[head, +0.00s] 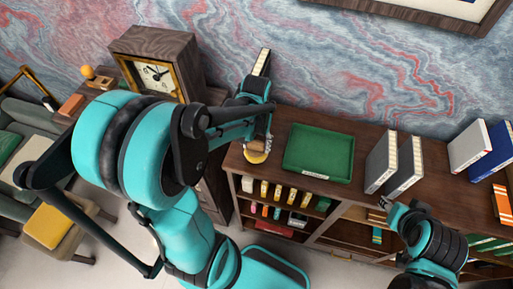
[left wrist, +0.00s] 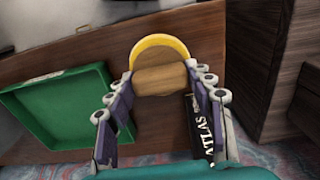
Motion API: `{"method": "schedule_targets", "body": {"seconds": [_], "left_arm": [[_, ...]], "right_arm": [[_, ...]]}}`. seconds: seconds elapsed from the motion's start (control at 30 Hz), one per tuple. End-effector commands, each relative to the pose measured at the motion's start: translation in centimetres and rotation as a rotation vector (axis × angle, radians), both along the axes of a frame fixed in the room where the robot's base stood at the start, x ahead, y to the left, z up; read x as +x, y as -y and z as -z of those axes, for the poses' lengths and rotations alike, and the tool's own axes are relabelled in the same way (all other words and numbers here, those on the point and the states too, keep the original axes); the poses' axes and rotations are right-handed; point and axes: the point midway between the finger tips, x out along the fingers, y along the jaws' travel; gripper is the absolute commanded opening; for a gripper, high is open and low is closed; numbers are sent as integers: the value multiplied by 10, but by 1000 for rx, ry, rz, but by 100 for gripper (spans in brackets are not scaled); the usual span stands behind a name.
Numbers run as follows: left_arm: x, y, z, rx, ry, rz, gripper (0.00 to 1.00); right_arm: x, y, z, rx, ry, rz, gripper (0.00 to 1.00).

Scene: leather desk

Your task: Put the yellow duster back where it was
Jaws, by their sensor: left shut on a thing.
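The yellow duster (head: 256,157) has a round yellow base and a brown wooden grip, and it shows near the left front corner of the cabinet top. In the left wrist view the duster (left wrist: 160,47) is between the fingertips. My left gripper (head: 258,140) is shut on its wooden grip. I cannot tell whether the base touches the cabinet top or hangs just above it. My right gripper (head: 388,204) is low at the cabinet's front, away from the duster; its fingers are too small to read.
A green tray (head: 319,151) lies right of the duster. A dark atlas (left wrist: 199,128) stands behind it, by the wall. The wooden clock (head: 157,73) is at the left. Grey binders (head: 382,162) stand farther right. The cabinet top (head: 350,197) is bare before the tray and binders.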

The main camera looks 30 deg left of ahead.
Motion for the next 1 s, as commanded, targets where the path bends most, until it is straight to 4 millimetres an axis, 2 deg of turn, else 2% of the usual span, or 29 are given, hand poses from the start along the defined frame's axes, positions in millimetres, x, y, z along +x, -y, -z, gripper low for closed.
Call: {"method": "schedule_targets", "body": {"seconds": [0.1,0.2,0.6,0.63,0.7,1.0], "left_arm": [[1,0,21,0,0,0,30],[1,0,31,0,0,0,30],[1,0,36,0,0,0,30],[1,0,37,0,0,0,55],[1,0,35,0,0,0,73],[1,0,35,0,0,0,73]], "right_arm": [[0,0,3,0,0,0,40],[0,0,5,0,0,0,40],[0,0,8,0,0,0,40],[0,0,9,0,0,0,40],[0,0,8,0,0,0,40],[0,0,7,0,0,0,40]]}}
